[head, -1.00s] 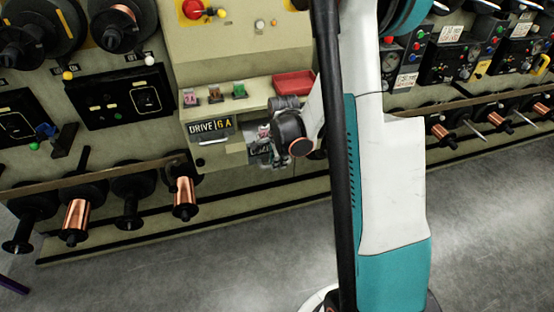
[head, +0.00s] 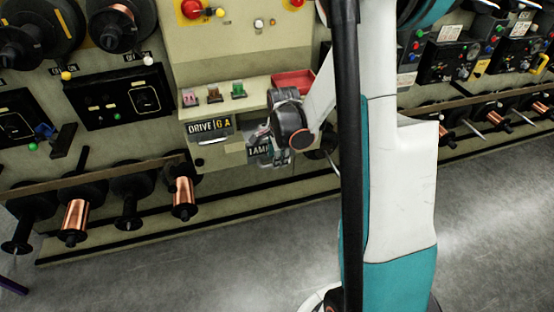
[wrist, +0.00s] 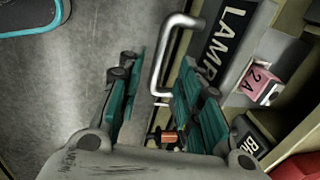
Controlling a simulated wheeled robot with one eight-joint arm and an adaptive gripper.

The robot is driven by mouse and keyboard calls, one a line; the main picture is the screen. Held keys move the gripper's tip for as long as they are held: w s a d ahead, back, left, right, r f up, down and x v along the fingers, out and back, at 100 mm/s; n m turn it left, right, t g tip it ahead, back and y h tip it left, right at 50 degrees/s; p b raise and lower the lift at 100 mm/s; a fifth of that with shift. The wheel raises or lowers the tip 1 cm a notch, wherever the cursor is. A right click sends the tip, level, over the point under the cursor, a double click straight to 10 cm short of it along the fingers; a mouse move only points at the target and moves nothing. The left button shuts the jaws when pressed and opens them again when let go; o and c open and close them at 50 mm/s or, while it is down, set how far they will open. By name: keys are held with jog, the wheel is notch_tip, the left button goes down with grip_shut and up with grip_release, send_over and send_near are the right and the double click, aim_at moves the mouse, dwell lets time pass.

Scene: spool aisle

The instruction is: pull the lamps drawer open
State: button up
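The lamps drawer has a grey front with a black LAMPS label (wrist: 228,35) and a pale bar handle (wrist: 160,65), seen close up in the wrist view. In the head view its label (head: 258,150) sits lower right of the DRIVE 6A label, and the front seems to stand out from the cabinet. A pink block marked 2 A (wrist: 263,88) shows behind the front, seemingly inside the drawer. My gripper (wrist: 155,65) is open, with its teal-padded fingers apart on either side of the handle. In the head view my gripper (head: 275,153) partly hides the drawer.
Above the drawers a ledge holds small pink, brown and green blocks (head: 239,90) and a red tray (head: 292,80). The DRIVE 6A drawer (head: 214,150) is to the left. Copper spools (head: 184,198) hang at lower left. Grey floor (head: 200,265) in front is clear.

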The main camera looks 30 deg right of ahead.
notch_tip(320, 180, up, 9)
jog(key=s, duration=0.1)
jog(key=shift+s+a, duration=0.25)
jog(key=shift+s, duration=0.15)
jog(key=shift+r, duration=0.15)
